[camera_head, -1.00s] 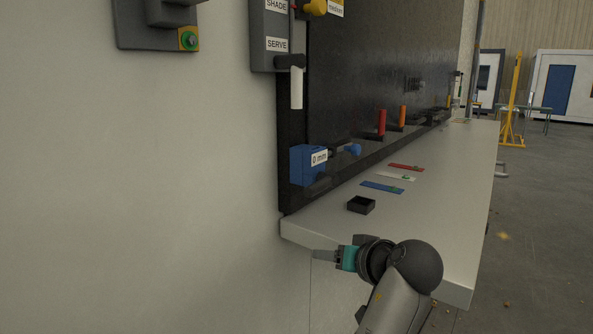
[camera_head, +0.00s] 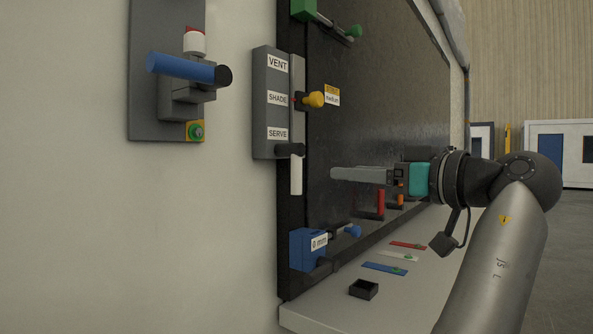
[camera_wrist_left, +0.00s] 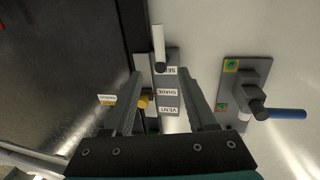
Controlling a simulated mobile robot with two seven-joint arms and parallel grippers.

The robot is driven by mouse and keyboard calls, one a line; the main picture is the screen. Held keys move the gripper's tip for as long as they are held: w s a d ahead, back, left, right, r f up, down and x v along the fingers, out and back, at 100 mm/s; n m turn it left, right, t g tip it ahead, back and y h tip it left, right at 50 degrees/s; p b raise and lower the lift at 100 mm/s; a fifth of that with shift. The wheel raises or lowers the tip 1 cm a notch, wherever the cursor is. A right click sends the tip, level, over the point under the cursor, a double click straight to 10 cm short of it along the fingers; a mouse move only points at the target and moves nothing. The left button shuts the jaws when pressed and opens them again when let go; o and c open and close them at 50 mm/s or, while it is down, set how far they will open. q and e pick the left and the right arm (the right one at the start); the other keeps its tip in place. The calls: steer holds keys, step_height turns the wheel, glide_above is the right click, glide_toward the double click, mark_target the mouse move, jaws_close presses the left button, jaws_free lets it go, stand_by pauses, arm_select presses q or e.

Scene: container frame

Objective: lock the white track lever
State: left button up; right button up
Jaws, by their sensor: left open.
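The white track lever (camera_head: 296,176) hangs down from a dark pivot at the bottom of the grey VENT/SHADE/SERVE panel (camera_head: 264,104). In the left wrist view the lever (camera_wrist_left: 158,42) shows upside down, beyond the fingertips. My left gripper (camera_head: 334,173) is open and empty. In the head view its fingers point left toward the lever, with a gap in the picture between them and it. In the left wrist view the two fingers (camera_wrist_left: 163,73) stand apart, with the panel (camera_wrist_left: 169,96) seen between them. My right gripper is not in view.
A yellow knob (camera_head: 315,99) sticks out beside SHADE. A blue-handled lever (camera_head: 182,68) is on a wall plate at left. A blue box (camera_head: 308,247) sits below the white lever. A shelf (camera_head: 325,313) holds coloured strips and a black tray (camera_head: 363,289).

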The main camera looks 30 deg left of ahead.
mark_target(300, 170)
arm_select(q)
steer(key=p+x, duration=0.1)
steer(key=x, duration=1.3)
steer(key=shift+a+f, duration=0.15)
steer(key=shift+a, duration=0.15)
jaws_close()
stand_by(0.7)
